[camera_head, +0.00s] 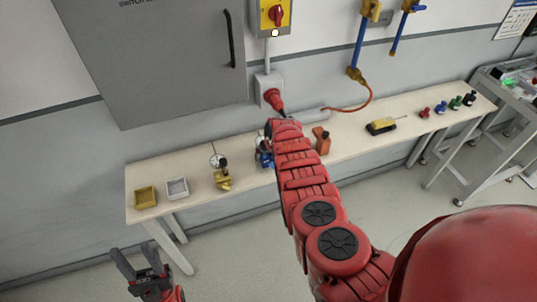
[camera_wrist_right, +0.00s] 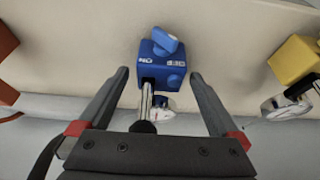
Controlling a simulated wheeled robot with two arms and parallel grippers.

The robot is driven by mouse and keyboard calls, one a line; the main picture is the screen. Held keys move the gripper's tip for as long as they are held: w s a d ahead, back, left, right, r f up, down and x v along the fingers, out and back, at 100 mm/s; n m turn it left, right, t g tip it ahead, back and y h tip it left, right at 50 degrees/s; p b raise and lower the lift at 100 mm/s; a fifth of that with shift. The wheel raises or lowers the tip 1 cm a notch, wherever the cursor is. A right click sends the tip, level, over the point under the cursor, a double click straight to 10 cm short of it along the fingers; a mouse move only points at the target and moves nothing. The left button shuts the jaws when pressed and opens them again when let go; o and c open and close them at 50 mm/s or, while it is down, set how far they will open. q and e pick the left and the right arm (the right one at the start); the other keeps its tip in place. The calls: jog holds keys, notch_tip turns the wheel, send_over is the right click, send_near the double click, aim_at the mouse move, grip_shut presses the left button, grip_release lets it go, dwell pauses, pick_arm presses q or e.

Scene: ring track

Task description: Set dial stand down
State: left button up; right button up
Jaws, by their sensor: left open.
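A blue dial stand (camera_wrist_right: 165,68) with a blue knob, a silver post and a small round dial (camera_wrist_right: 162,103) stands on the bench in the right wrist view. Only a bit of it (camera_head: 264,158) shows in the head view, beside my red right arm. My right gripper (camera_wrist_right: 160,73) has its fingers apart on either side of the stand, with a visible gap on each side. In the head view that gripper is hidden by the arm. My left gripper (camera_head: 138,270) is open and empty, low at the left, in front of the bench.
The long pale bench (camera_head: 350,145) holds a yellow dial stand (camera_head: 221,178), a yellow tray (camera_head: 146,196), a grey tray (camera_head: 177,188), an orange block (camera_head: 321,140) and a yellow-black item (camera_head: 381,126). Several small coloured items stand at the right. A grey cabinet (camera_head: 160,60) hangs behind.

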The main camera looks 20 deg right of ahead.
jog(key=shift+r+p, duration=0.25)
jog(key=shift+p, duration=0.1)
jog(key=p+v, duration=0.3)
jog(key=v, duration=0.2)
jog(key=shift+s+a+r+p, duration=0.1)
jog(key=shift+r+p, duration=0.25)
jog(key=shift+s+r, duration=0.1)
jog(key=shift+r, duration=0.25)
jog(key=shift+b+v, duration=0.3)
jog(key=shift+v, duration=2.25)
jog(key=shift+s, duration=0.15)
jog(key=shift+f, duration=0.1)
